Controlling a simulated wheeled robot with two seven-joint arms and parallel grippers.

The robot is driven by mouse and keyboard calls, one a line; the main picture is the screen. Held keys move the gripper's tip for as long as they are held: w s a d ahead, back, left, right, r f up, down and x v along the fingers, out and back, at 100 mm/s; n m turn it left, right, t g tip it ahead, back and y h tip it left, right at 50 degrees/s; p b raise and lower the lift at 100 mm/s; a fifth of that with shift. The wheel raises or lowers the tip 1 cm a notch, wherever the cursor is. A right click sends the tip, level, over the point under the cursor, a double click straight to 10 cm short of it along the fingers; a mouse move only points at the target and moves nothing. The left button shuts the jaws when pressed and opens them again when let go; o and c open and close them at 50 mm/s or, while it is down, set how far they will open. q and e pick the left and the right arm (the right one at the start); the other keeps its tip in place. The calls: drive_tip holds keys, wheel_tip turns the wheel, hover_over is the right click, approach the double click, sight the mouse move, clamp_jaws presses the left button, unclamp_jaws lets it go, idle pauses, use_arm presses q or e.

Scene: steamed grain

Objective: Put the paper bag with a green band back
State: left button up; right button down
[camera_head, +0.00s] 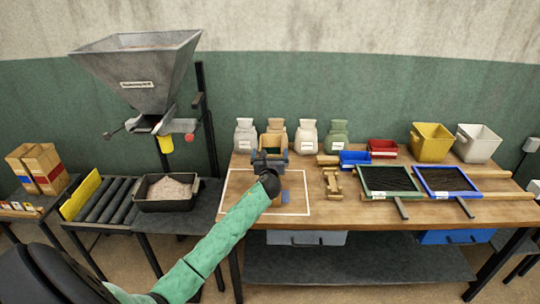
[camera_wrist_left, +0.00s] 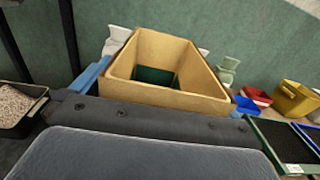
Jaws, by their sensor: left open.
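A tan, open-topped paper container (camera_head: 273,141) stands at the left part of the wooden table, behind my left gripper. It fills the middle of the left wrist view (camera_wrist_left: 165,95), its open top toward the camera and a green patch showing inside. No green band on its outside can be made out; its front is largely hidden by the gripper. My left gripper (camera_head: 269,159) is open and right at this container; whether it touches it I cannot tell. My right gripper is not in view.
Two paper bags, one with a blue band (camera_head: 22,181) and one with a red band (camera_head: 49,177), stand on the left side table. Several sacks (camera_head: 306,138) line the back. Trays (camera_head: 390,180) and bins (camera_head: 431,142) fill the right. A white outline (camera_head: 304,213) marks the table's left part.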

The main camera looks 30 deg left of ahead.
use_arm(q)
drive_tip(key=b+v, duration=0.4)
drive_tip(key=v, duration=0.7)
drive_tip(key=s+d+f+n+g+h, duration=0.2)
drive_tip(key=s+d+f+n, duration=0.3)
drive_tip(key=f, duration=1)
drive_tip(key=s+d+f+n+g+h, duration=0.25)
drive_tip(key=s+d+f+n, duration=0.3)
drive_tip(key=f, duration=0.95)
drive_tip(key=s+d+f+n+g+h, duration=0.2)
drive_tip(key=s+d+f+n+h, duration=0.25)
drive_tip(key=f, duration=0.95)
drive_tip(key=s+d+f+n+g, duration=0.3)
drive_tip(key=s+f+n, duration=0.3)
drive_tip(key=s+f, duration=1)
drive_tip(key=s+d+f+n+g, duration=0.3)
drive_tip(key=s+d+f+n, duration=0.3)
drive_tip(key=s+f, duration=1)
drive_tip(key=shift+s+f+g+h, duration=0.25)
drive_tip(key=shift+s+g+h, duration=0.1)
drive_tip(key=shift+s, duration=0.65)
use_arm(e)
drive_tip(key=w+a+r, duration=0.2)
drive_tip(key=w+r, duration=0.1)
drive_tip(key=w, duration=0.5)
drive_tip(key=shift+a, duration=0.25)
use_arm(q)
drive_tip(key=shift+d, duration=0.1)
